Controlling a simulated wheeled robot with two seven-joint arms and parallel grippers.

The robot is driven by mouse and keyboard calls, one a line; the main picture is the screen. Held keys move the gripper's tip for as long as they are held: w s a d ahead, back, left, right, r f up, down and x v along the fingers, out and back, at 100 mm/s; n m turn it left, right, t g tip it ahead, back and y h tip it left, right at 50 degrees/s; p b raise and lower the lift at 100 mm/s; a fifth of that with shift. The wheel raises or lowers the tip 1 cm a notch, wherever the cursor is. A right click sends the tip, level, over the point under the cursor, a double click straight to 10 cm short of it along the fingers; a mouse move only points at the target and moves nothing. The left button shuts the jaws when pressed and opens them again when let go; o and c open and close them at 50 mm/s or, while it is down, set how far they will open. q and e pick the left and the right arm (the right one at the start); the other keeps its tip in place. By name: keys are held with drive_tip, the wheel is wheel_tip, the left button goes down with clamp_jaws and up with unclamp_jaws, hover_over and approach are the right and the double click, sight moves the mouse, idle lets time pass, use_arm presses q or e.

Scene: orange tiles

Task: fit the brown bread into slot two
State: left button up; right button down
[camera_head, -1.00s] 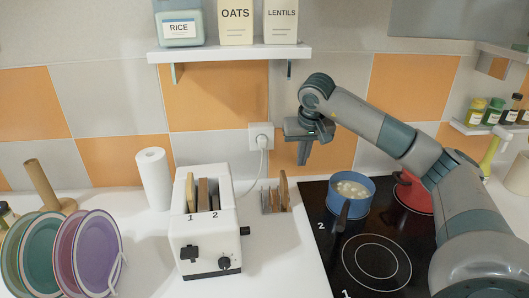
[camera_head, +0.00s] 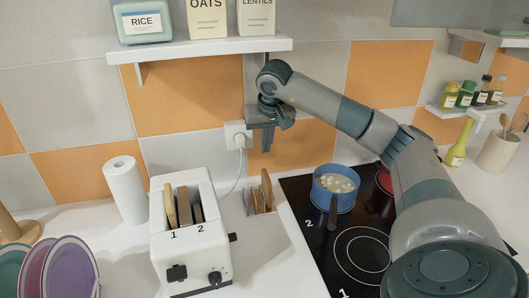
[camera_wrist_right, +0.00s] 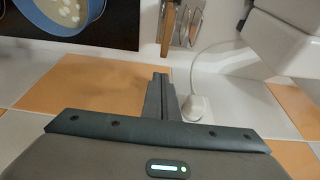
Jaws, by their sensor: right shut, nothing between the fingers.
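The white toaster (camera_head: 191,252) stands on the counter with its slots marked 1 and 2. A light slice of bread (camera_head: 170,206) stands in slot one. The brown bread (camera_head: 184,208) stands upright just right of it and looks to be in slot two; its lower part is hidden inside. My left gripper is out of view.
The rack (camera_head: 260,201) holds another slice (camera_head: 266,188). A socket with a cord (camera_head: 238,135) is on the wall close to my gripper. A blue pot (camera_head: 336,190) sits on the hob at right. A paper roll (camera_head: 126,190) and plates (camera_head: 62,270) are left; a shelf (camera_head: 200,48) is above.

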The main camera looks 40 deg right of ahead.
drive_tip(key=shift+w+d+f+p, duration=0.1)
drive_tip(key=shift+w+f+p, duration=0.15)
drive_tip(key=shift+f, duration=0.45)
drive_tip(key=p+x, duration=0.2)
drive_tip(key=x, duration=0.6)
drive_tip(key=shift+p, duration=0.4)
drive_tip(key=shift+d, duration=0.1)
